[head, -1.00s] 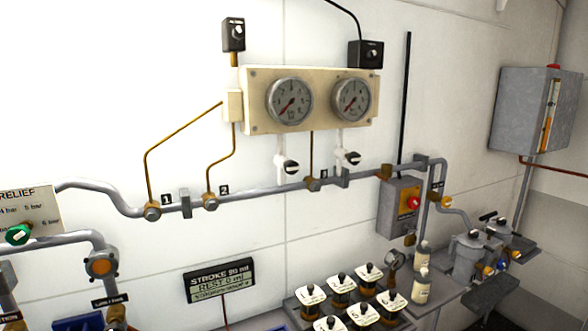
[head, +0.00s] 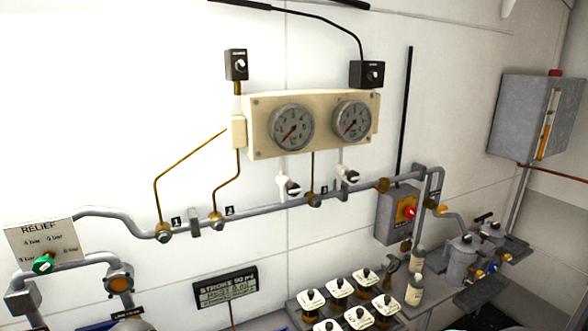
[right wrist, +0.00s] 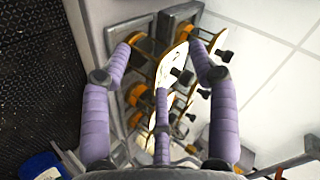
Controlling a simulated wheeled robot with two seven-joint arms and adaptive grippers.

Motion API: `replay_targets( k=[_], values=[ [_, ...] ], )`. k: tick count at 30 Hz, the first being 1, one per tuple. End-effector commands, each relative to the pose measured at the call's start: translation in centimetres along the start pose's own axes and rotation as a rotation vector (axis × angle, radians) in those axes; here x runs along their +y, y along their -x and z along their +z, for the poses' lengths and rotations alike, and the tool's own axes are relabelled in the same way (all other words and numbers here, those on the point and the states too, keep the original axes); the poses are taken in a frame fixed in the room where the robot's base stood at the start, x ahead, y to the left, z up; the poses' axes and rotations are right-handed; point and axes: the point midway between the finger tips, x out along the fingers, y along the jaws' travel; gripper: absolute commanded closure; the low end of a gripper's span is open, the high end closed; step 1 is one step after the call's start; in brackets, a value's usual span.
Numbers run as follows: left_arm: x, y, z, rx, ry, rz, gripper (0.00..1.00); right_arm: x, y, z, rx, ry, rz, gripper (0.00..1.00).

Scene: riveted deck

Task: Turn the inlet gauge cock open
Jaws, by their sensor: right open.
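A cream gauge panel with two round dials hangs on the white wall in the head view. Below the left dial (head: 292,127) is a white gauge cock with a black knob (head: 293,188). Below the right dial (head: 352,119) is a similar cock with a black knob (head: 352,177). No readable label shows which one is the inlet cock. My right gripper (right wrist: 172,62) shows in the right wrist view with its purple fingers spread apart. It is open and points towards sample jars with white tops and black knobs. My left gripper is not in view.
A grey pipe (head: 265,208) runs along the wall below the gauges. A relief board (head: 45,238) is at left.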

Motion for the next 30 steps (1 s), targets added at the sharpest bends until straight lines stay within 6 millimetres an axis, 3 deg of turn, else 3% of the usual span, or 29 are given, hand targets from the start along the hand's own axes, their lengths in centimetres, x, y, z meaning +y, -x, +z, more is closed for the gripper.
replay_targets(
  k=[1, 6, 9, 12, 15, 19, 23, 30],
  values=[
    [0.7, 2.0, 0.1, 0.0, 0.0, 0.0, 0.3, -4.5, 2.1, -4.1, 0.06, -0.002, -0.056, 0.4],
    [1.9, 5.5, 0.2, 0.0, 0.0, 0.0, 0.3, -16.4, 8.1, -13.8, 0.216, -0.038, -0.244, 0.4],
    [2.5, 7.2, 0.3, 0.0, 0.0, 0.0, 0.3, -22.5, 12.3, -18.2, 0.284, -0.058, -0.351, 0.4],
    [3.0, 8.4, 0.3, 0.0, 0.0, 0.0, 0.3, -27.2, 15.9, -21.3, 0.331, -0.076, -0.438, 0.4],
    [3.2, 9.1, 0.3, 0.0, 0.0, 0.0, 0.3, -30.1, 18.4, -23.1, 0.357, -0.088, -0.497, 0.4],
    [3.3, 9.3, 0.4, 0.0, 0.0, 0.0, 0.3, -31.6, 19.7, -24.0, 0.371, -0.097, -0.53, 0.4],
    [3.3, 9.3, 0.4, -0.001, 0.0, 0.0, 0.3, -32.0, 19.3, -24.3, 0.372, -0.098, -0.534, 0.4],
    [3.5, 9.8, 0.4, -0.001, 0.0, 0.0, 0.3, -33.5, 16.8, -25.4, 0.371, -0.097, -0.533, 0.4]
  ],
)
